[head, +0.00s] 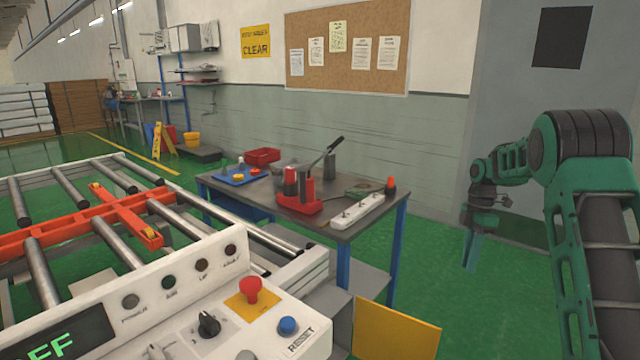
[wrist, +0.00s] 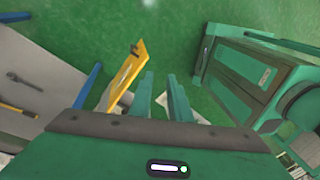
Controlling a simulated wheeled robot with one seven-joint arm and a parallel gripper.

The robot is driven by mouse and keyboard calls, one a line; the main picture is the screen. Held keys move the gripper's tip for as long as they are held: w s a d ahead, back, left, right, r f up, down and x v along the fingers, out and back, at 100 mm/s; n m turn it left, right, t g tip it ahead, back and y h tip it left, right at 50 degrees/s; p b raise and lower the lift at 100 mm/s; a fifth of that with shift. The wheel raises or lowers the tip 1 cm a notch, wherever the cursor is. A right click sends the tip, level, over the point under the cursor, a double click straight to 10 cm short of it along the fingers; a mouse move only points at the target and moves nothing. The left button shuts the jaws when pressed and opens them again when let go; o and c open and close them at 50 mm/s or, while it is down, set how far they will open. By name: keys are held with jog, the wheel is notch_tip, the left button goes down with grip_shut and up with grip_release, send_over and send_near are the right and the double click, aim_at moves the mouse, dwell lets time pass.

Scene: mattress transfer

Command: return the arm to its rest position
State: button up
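My arm (head: 590,200) is green and dark grey and reaches in from the right edge of the head view, bent at the elbow. My gripper (head: 471,252) hangs from its end, fingers pointing down over the green floor, right of the workbench. In the wrist view my gripper (wrist: 161,78) shows two green fingers with a gap between them. It is open, with nothing between the fingers.
A metal workbench (head: 230,192) with tools and a power strip (head: 358,210) stands left of my gripper. A yellow panel (head: 395,328) is low beside it. A roller conveyor (head: 70,235) and control panel (head: 180,300) fill the left. Green floor (head: 440,205) is free around the gripper.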

jog(key=s+r+m+t, duration=0.1)
jog(key=s+r+m, duration=0.5)
jog(key=s, duration=0.4)
jog(key=s+r+m+t, duration=0.1)
jog(key=s+r+m, duration=0.5)
jog(key=s, duration=0.5)
jog(key=s+a+f+m, duration=0.1)
jog(key=s+m, duration=0.5)
jog(key=s, duration=0.6)
jog(key=s+f+m, duration=0.3)
jog(key=s+m, duration=0.3)
jog(key=s, duration=0.6)
jog(key=shift+s+a+h, duration=0.25)
jog(key=shift+a+h, duration=0.1)
jog(key=shift+h, duration=0.05)
jog(key=shift+d, duration=0.15)
